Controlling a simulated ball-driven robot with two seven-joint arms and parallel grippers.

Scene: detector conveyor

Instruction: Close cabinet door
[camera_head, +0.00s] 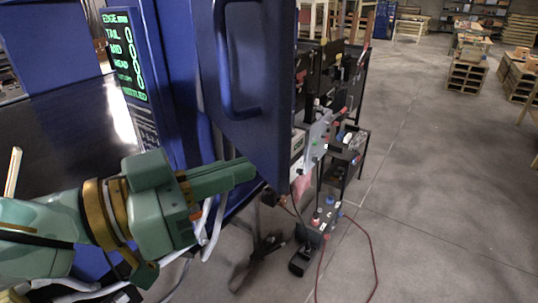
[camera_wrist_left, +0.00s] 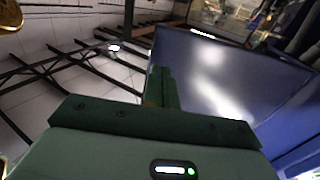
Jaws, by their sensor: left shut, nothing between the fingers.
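The blue cabinet door (camera_head: 243,90) stands open in the head view, swung out toward me, with a blue bar handle (camera_head: 226,60) on its face. My left gripper (camera_head: 250,168) is shut and empty, with its green fingertips at the lower part of the door. I cannot tell whether they touch it. In the left wrist view the shut fingers (camera_wrist_left: 162,88) point up beside a glossy blue panel (camera_wrist_left: 215,85), which looks like the door. The cabinet's inside is mostly hidden behind the door. My right gripper is not in view.
A blue column with a green lit display (camera_head: 125,55) stands left of the door, beside a dark conveyor surface (camera_head: 65,120). A black cart (camera_head: 345,155) with equipment stands right of the door. A red cable (camera_head: 374,250) lies on the floor. Open floor (camera_head: 440,200) is at right.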

